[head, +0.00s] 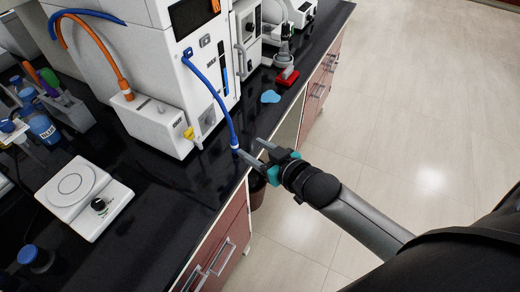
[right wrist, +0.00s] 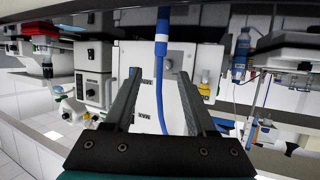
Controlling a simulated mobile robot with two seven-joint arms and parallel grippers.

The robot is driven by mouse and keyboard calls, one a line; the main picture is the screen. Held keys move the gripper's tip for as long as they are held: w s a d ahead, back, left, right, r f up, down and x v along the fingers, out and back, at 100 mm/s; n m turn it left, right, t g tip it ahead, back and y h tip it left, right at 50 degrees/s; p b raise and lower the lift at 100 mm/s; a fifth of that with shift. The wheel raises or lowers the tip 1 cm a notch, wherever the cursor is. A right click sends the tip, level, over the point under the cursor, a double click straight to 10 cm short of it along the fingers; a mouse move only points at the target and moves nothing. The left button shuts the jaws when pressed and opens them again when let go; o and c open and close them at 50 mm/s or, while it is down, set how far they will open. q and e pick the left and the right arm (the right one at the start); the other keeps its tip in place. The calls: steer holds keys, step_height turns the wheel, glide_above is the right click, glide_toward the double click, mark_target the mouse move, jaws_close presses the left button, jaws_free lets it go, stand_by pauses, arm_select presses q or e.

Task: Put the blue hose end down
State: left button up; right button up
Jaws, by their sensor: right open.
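The blue hose (head: 215,98) runs from a port on the front of the white instrument (head: 150,50) down to the bench's front edge. Its end (head: 235,144), with a pale band, is at the black bench top, close to my right gripper (head: 251,149). I cannot tell whether the end touches the bench. My right gripper is open, its fingers pointing at the hose end. In the right wrist view the hose end (right wrist: 161,24) shows at the top, beyond the gap between the open fingers (right wrist: 157,75), not clamped. My left gripper is not in view.
A white hotplate (head: 84,197) and a blue-capped bottle (head: 35,257) stand on the black bench (head: 150,225). An orange hose (head: 103,45) enters a white box. A blue puddle-like patch (head: 270,97) and a red-based item (head: 287,77) lie farther back. The floor (head: 420,110) is clear.

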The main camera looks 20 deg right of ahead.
steer(key=shift+v, duration=1.1)
steer(key=s+d+f+g+h, duration=0.1)
steer(key=s+d+f+g, duration=0.15)
steer(key=f, duration=0.55)
steer(key=s+d+f+m+g+h, duration=0.1)
steer(key=s+f, duration=0.3)
steer(key=f, duration=0.4)
steer(key=s+d+f+g+h, duration=0.1)
steer(key=s+d+f+g, duration=0.15)
steer(key=f, duration=0.55)
steer(key=s+a+f+g, duration=0.1)
steer(key=s+f+g, duration=0.1)
steer(key=s+f, duration=0.3)
steer(key=s+a+f+g, duration=0.2)
steer(key=s+f, duration=0.3)
steer(key=s, duration=0.8)
steer(key=s+a+f+g, duration=0.1)
steer(key=s+f+g, duration=0.1)
steer(key=s+f, duration=0.3)
steer(key=s, duration=0.4)
steer(key=shift+a+f+g+h, duration=0.25)
steer(key=shift+a+g+h, duration=0.05)
steer(key=shift+a, duration=0.05)
